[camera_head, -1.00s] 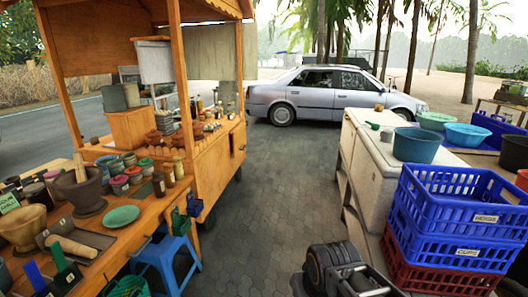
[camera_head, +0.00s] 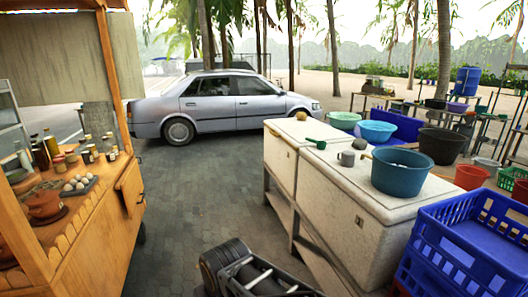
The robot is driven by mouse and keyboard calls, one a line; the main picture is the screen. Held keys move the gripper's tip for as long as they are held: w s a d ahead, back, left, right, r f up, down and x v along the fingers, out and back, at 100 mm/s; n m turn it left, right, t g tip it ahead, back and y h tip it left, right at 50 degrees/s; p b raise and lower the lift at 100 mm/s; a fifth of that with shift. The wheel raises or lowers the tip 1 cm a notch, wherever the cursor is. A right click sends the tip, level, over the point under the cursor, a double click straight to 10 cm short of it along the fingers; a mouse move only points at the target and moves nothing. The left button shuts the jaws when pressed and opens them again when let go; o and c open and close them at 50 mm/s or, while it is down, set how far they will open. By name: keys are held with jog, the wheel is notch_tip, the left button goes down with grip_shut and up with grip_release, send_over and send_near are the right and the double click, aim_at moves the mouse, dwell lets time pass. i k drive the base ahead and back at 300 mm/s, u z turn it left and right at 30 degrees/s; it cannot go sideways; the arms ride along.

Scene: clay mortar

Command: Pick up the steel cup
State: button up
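A small grey cup (camera_head: 347,158), which looks like the steel cup, stands upright on top of the white chest (camera_head: 345,190) right of centre. It is just left of a large blue tub (camera_head: 400,172), with a small gap at most. Part of my dark arm shows at the bottom centre, well short of the cup. My gripper itself cannot be made out in this view.
A green scoop (camera_head: 316,142) and a small round brown thing (camera_head: 301,116) lie on the chest. Blue crates (camera_head: 470,245) stand at right front. A wooden cart (camera_head: 90,215) stands at left. Paved floor (camera_head: 200,190) between is clear up to a silver car (camera_head: 220,105).

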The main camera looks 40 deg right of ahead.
aim_at(348, 160)
jog(key=z, duration=0.3)
jog(key=i, duration=2)
jog(key=z, duration=1.75)
jog(key=i, duration=1.15)
jog(key=z, duration=1.25)
jog(key=i, duration=0.25)
